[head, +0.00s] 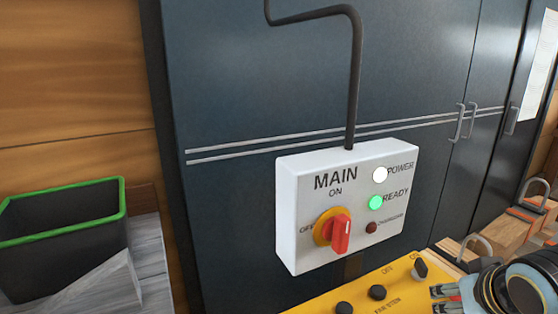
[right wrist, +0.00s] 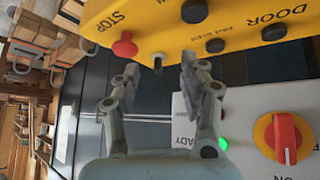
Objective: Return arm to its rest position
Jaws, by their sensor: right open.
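My right gripper (head: 441,299) is at the lower right of the head view, over the right part of a yellow control panel (head: 330,301). In the right wrist view the gripper (right wrist: 159,68) is open, with nothing between its fingers. Its fingertips show near the panel's edge, by a red STOP button (right wrist: 124,48) and a small switch; I cannot tell if they touch. My left gripper is not in view.
A white MAIN box (head: 300,215) has an upright red handle (head: 341,234) and lit white and green lamps. Dark cabinets (head: 250,80) stand behind. A green-rimmed black bin (head: 60,240) is at left.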

